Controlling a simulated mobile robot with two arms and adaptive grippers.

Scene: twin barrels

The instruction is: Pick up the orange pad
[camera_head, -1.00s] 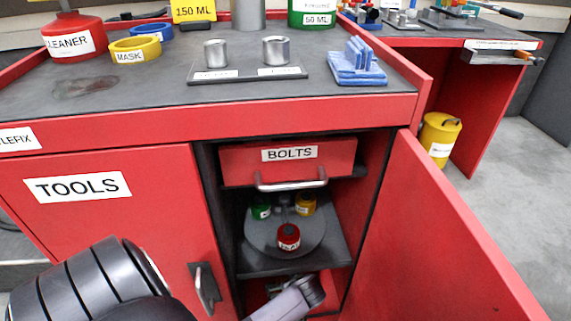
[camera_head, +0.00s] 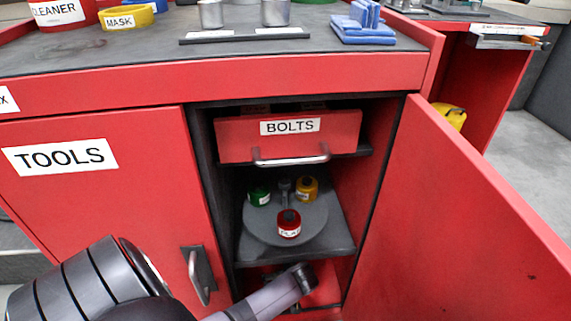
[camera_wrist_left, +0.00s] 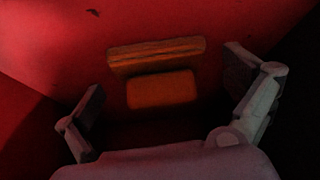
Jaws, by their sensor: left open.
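The orange pad (camera_wrist_left: 162,90) shows dimly in the left wrist view, as a block with a longer bar (camera_wrist_left: 155,55) above it in the picture. It lies in the dark between the fingers of my left gripper (camera_wrist_left: 165,80). The fingers are spread wide and hold nothing; the pad is ahead of them, and no contact shows. In the head view my left arm reaches into the lowest compartment of the open red cabinet (camera_head: 345,215); the fingertips and the pad are hidden there. My right gripper is in neither view.
Above my left wrist is a shelf (camera_head: 250,250) with a round turntable (camera_head: 258,222) bearing red, green and yellow containers. The BOLTS drawer (camera_head: 290,147) is above that. The open door (camera_head: 450,220) bounds the right, the TOOLS door (camera_head: 100,210) the left. A blue pad (camera_head: 362,30) lies on top.

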